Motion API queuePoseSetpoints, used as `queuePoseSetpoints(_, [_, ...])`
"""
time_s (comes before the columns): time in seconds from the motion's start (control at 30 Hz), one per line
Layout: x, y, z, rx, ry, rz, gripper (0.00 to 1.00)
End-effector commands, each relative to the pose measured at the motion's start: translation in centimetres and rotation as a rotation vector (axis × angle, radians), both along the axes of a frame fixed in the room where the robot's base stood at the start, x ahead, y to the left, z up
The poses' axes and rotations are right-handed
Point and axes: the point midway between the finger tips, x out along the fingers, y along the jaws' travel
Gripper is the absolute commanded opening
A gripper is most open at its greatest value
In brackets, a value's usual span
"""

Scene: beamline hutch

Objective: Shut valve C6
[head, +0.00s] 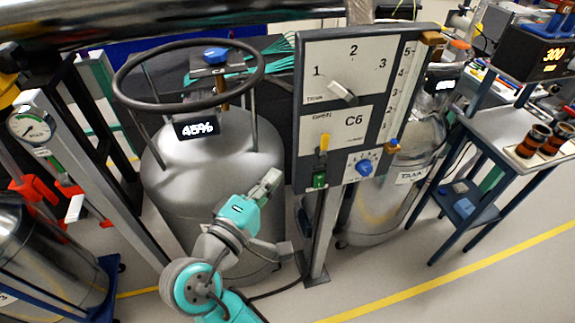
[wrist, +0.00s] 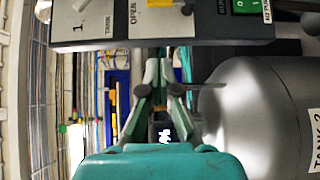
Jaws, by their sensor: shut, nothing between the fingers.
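The panel labelled C6 (head: 353,121) stands right of centre in the head view, on a post. Below a small label on it is a yellow handle (head: 324,143), which looks upright. In the wrist view, turned sideways, part of the yellow handle (wrist: 160,3) shows at the top edge beside the word OPEN; the rest is cut off. My gripper (head: 271,180) is left of and below the panel, apart from the handle. In the wrist view the gripper's fingers (wrist: 158,62) come together, shut and empty, just below the panel's edge.
The panel also carries a selector knob (head: 342,93), a green switch (head: 319,180) and a blue knob (head: 364,167). A steel tank (head: 200,150) with a ring handle and 45% display stands behind my arm. A blue cart (head: 510,130) is at right. Floor in front is clear.

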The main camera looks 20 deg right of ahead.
Motion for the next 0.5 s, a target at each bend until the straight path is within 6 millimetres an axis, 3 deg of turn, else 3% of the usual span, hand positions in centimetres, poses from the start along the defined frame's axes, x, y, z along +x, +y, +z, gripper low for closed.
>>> queuePoseSetpoints(0.5, [6.4,-6.6,0.0,0.001,-0.001,-0.004,0.00])
